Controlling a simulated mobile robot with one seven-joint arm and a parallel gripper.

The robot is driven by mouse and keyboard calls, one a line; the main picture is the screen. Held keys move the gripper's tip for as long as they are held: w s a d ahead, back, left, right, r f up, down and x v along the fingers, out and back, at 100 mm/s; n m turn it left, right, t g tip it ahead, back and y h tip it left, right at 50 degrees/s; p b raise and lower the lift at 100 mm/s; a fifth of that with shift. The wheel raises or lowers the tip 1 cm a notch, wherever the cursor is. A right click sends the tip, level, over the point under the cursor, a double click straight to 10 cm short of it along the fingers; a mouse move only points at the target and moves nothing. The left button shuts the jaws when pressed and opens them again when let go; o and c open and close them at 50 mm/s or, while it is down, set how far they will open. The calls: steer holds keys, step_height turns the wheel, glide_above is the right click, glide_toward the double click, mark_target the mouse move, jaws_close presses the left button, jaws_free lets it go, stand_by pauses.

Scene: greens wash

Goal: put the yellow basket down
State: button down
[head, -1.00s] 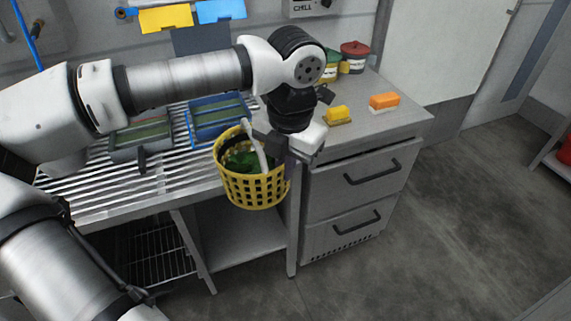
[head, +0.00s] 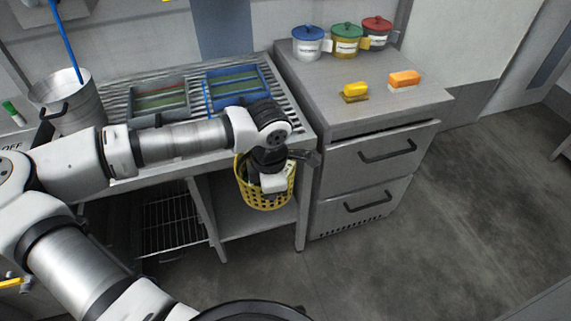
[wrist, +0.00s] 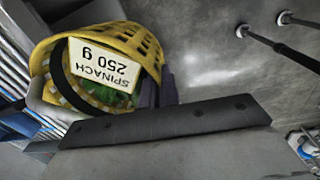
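The yellow basket (head: 253,197) hangs roughly upright in front of the slatted drainboard's front edge, with the open lower shelf behind it. My gripper (wrist: 160,92) is over its opening and hides much of its top in the head view. The wrist view shows the basket (wrist: 147,42) close up, with a white spinach label (wrist: 103,65) and green leaves (wrist: 108,97) inside. The dark fingers are close together at the basket's side and appear shut on it; the exact contact is hidden.
Blue tray (head: 238,75) and grey tray (head: 157,101) stand on the drainboard (head: 283,98). The right counter (head: 330,90) holds lidded tubs (head: 346,40), a yellow sponge (head: 354,90) and an orange one (head: 404,78); its front middle is clear. The lower shelf (head: 240,222) looks bare.

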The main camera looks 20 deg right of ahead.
steer(key=w+a+f+m, duration=0.2)
steer(key=f+m, duration=0.3)
steer(key=f, duration=0.6)
steer(key=w+a+f+m, duration=0.2)
steer(key=a+f+m, duration=0.3)
steer(key=f, duration=0.5)
steer(key=w+a+f+m, duration=0.2)
steer(key=f+m, duration=0.4)
steer(key=f, duration=0.5)
steer(key=shift+a+f+m+g+h, duration=0.35)
steer(key=shift+a+m+g+h, duration=0.05)
steer(key=shift+a, duration=0.5)
